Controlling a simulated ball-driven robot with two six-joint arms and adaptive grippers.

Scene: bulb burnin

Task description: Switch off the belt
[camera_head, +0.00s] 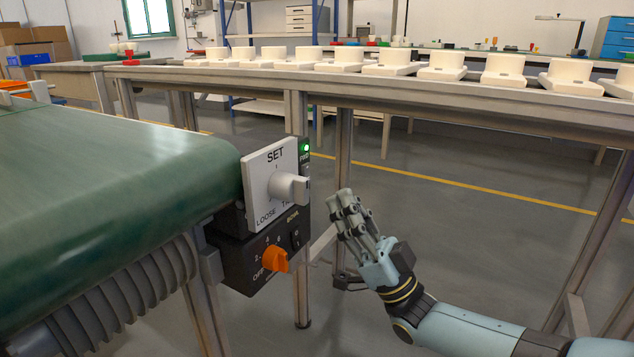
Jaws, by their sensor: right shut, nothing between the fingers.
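The green belt (100,190) runs in from the left and ends at the middle of the view. At its end is a white panel (262,215) marked SET and LOOSE, with a white knob (288,187). Below it a black box (240,270) carries an orange knob (274,259) on a dial with OFF and numbers, and a small black switch (296,238). A green light (305,148) glows beside the white panel. My right gripper (341,198) is shut and empty, right of the panels and apart from them. My left gripper is not in view.
A long bench (420,84) with a row of white round fixtures (390,62) crosses behind the belt. Its metal leg (299,260) stands close behind the control boxes. The floor right of my right gripper is open, with a yellow line (470,192).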

